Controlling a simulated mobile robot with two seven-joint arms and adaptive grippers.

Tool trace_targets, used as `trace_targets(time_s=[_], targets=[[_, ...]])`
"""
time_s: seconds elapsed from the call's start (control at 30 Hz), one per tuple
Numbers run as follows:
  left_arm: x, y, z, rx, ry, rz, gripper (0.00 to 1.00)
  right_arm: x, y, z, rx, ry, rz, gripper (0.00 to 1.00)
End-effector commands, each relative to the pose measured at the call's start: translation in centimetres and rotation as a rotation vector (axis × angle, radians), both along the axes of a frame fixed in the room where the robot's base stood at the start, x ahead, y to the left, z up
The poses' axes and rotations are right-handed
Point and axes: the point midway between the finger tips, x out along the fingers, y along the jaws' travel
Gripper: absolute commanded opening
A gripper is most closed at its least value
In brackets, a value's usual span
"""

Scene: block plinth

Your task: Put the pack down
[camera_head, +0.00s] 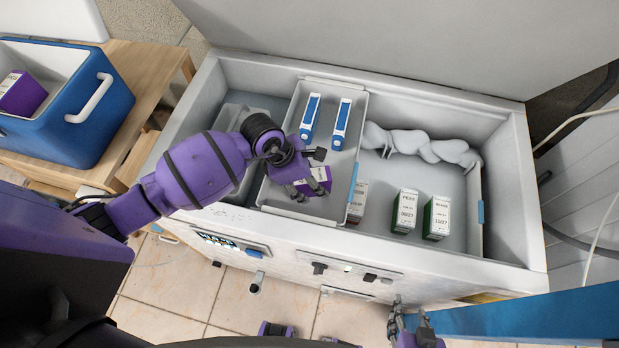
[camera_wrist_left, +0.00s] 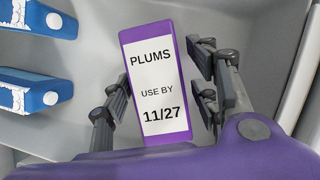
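The purple pack (camera_head: 318,181), labelled plums, use by 11/27, is at the front end of the grey hanging basket (camera_head: 285,199) inside the chest. In the left wrist view the pack (camera_wrist_left: 155,85) sits between the fingers of my left gripper (camera_wrist_left: 165,90), label towards the camera. The fingers are spread, with a gap on the pack's right side. In the head view my left gripper (camera_head: 306,170) partly hides the pack. My right gripper (camera_head: 410,325) is at the bottom edge, in front of the chest, empty with its fingers apart.
Two blue-and-white packs (camera_head: 341,124) stand at the basket's back. On the chest floor to the right are green packs (camera_head: 437,217), a brown-and-white pack (camera_head: 357,202) and a lumpy grey roll (camera_head: 420,146). A blue cooler (camera_head: 85,125) with a purple pack stands on a wooden table.

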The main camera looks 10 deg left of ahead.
Motion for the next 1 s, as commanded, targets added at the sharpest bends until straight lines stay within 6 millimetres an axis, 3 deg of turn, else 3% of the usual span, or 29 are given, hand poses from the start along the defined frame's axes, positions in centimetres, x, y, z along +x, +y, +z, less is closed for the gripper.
trace_targets(time_s=[0.37, 0.8, 1.0], targets=[[0.0, 0.3, 1.0, -0.001, -0.003, 0.0, 0.56, -0.5, -0.1, 0.1, -0.001, 0.006, -0.004, 0.4], [-1.4, 3.4, 9.0, 0.002, -0.003, -0.002, 0.56, 0.5, 0.0, 0.7, 0.002, -0.012, -0.002, 0.4], [-1.7, 4.1, 10.9, 0.0, 0.0, -0.001, 0.56, 0.7, 0.1, 0.7, 0.002, -0.014, -0.002, 0.4]])
